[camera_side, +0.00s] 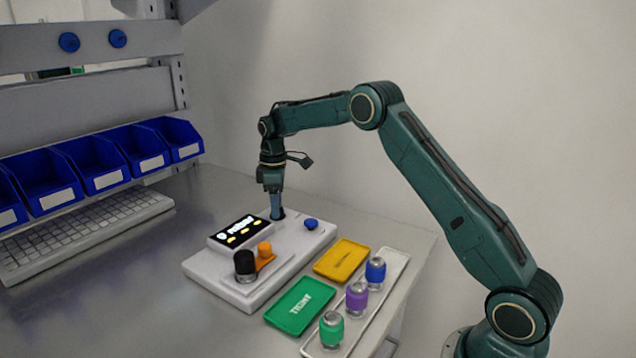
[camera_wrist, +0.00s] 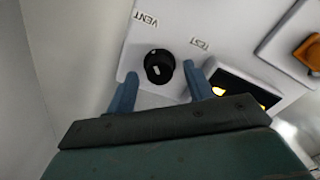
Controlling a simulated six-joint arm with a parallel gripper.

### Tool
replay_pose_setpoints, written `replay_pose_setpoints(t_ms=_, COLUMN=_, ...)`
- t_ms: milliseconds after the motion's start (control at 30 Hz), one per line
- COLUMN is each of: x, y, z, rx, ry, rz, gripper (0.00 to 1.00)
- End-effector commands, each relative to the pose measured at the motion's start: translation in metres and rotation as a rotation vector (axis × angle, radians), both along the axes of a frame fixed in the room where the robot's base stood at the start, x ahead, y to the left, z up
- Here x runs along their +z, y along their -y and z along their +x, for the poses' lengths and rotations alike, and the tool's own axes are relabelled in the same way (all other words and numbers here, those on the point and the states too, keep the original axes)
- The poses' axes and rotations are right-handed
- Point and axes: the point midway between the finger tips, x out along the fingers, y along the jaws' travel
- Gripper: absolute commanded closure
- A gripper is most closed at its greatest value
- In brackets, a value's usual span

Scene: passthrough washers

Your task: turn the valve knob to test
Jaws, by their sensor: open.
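The valve knob (camera_wrist: 160,58) is round and black with a short white mark on its face; which label the mark points to is hard to tell. The VENT label (camera_wrist: 146,19) is printed above it in the wrist view, and the TEST label (camera_wrist: 200,43) is to its upper right. My gripper (camera_wrist: 160,72) is open, with one blue-grey finger on each side of the knob and a gap showing on both sides. In the side view my gripper (camera_side: 277,211) points down at the far end of the white panel unit (camera_side: 205,268), mostly hiding the knob.
On the unit are a lit display (camera_side: 240,231), a blue button (camera_side: 311,224), a black cylinder (camera_side: 244,265) and an orange part (camera_side: 265,251). Green (camera_side: 285,313) and yellow (camera_side: 330,265) trays and a white tray (camera_side: 402,262) with capped vials lie to the right.

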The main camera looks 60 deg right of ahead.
Motion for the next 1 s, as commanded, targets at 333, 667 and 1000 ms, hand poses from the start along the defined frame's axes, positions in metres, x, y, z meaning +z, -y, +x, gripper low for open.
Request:
replay_pose_setpoints(t_ms=333, x=-0.0036, y=0.0, z=0.0001, rx=0.0, ry=0.001, rz=-0.001, gripper=0.48)
replay_pose_setpoints(t_ms=667, x=-0.0034, y=-0.0001, z=0.0001, rx=0.0, ry=0.0, rz=0.0, gripper=0.92)
replay_pose_setpoints(t_ms=1000, x=-0.0031, y=0.0, z=0.0001, rx=-0.049, ry=0.0, rz=0.0, gripper=0.92)
